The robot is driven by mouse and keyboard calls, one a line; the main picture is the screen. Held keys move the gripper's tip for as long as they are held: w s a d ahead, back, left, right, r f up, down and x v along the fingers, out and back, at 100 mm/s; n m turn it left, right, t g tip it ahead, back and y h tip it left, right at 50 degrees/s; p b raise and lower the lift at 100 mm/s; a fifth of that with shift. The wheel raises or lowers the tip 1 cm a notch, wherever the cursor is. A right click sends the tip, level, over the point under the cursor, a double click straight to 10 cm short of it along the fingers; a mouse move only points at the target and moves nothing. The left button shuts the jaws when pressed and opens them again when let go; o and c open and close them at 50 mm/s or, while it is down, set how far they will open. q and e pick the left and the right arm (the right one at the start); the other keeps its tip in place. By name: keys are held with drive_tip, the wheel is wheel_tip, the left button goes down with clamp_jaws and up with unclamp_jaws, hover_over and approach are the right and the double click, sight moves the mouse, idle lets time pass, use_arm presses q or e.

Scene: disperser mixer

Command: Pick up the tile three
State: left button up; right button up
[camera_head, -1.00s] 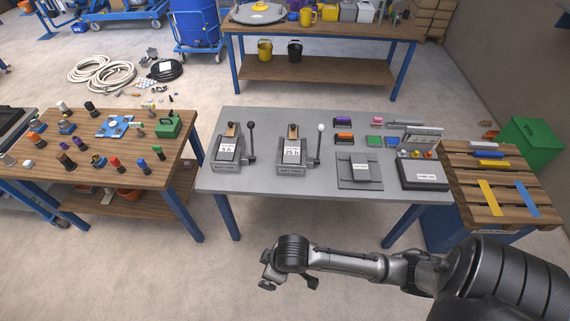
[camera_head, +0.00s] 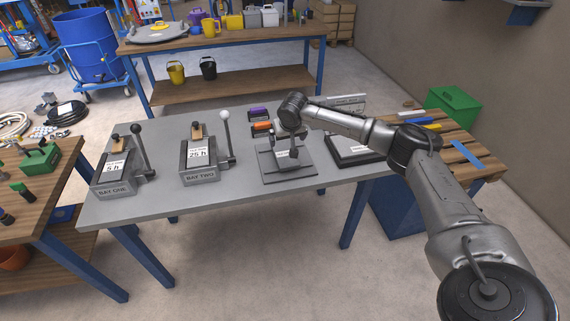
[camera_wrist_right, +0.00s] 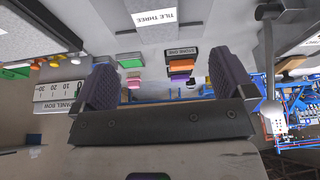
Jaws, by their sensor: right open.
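The tile three (camera_wrist_right: 160,33) is a light grey slab with a white label at the top of the right wrist view. In the head view it appears as a grey piece with a white label (camera_head: 288,154), partly covered by my right gripper. It lies on a dark grey square plate (camera_head: 302,172) on the grey table. My right gripper (camera_wrist_right: 165,82) is open, its two dark ribbed fingers apart with nothing between them. In the head view the right gripper (camera_head: 290,135) hangs over the tile area, fingertips hard to make out. My left gripper is not in view.
Bay one (camera_head: 113,188) and bay two (camera_head: 199,177), with upright levers, stand left on the table (camera_head: 240,200). Purple (camera_head: 258,112) and orange (camera_head: 262,126) blocks sit behind the plate. A dark framed panel (camera_head: 350,158) lies to the right, partly under my arm.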

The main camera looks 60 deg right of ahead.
drive_tip(key=b, duration=0.2)
hover_over(285, 154)
drive_tip(key=s+a, duration=0.1)
drive_tip(key=s, duration=0.1)
drive_tip(key=f, duration=0.7)
drive_tip(key=shift+w+a+f, duration=0.2)
drive_tip(key=shift+f, duration=0.05)
drive_tip(key=b+x, duration=0.2)
drive_tip(key=x, duration=0.2)
drive_tip(key=shift+f, duration=0.15)
drive_tip(key=shift+w+d+f+b, duration=0.1)
drive_tip(key=shift+d+f+b, duration=0.05)
drive_tip(key=shift+f+b, duration=0.3)
drive_tip(key=c, duration=1)
drive_tip(key=shift+c, duration=0.3)
drive_tip(key=shift+r, duration=0.15)
